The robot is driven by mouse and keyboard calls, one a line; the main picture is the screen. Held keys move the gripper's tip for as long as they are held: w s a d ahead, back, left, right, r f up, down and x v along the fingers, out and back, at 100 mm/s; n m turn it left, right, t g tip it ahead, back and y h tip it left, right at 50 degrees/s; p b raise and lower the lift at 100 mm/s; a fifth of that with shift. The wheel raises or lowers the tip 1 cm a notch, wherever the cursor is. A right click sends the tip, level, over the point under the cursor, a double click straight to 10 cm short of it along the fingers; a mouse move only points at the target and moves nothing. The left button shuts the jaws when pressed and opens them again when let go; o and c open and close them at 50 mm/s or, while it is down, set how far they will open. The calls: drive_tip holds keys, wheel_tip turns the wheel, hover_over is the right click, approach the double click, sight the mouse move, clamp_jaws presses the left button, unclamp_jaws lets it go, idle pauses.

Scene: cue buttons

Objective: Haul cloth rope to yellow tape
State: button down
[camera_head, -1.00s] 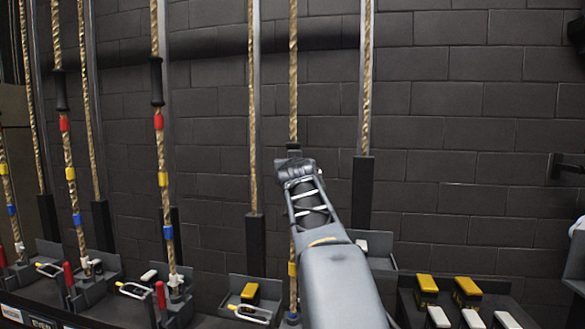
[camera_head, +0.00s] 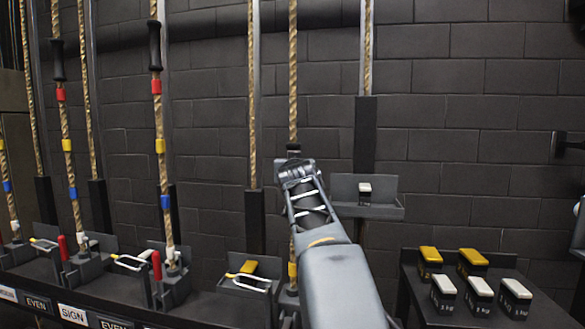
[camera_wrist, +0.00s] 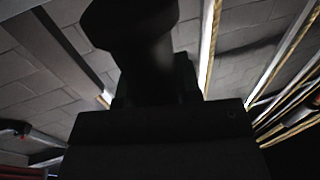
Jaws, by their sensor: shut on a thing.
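My gripper (camera_head: 295,172) is shut on the black grip of a tan rope (camera_head: 293,80) in the middle of the head view. The grip's dark top (camera_head: 293,149) shows just above the jaws. In the wrist view a dark, blurred grip (camera_wrist: 130,30) rises from the jaws. The word "cloth" is not readable on any visible label.
Other ropes with red, yellow and blue bands hang at left, one of them close by (camera_head: 161,120). A rail with levers and labels (camera_head: 72,312) runs below. A tray (camera_head: 385,209) with a white weight hangs right of my gripper. A weight table (camera_head: 408,285) stands at right.

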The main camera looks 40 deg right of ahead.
drive_tip(key=c, duration=0.8)
unclamp_jaws()
drive_tip(key=b+v, duration=0.1)
drive_tip(key=v, duration=1.3)
drive_tip(key=shift+d+r, duration=0.1)
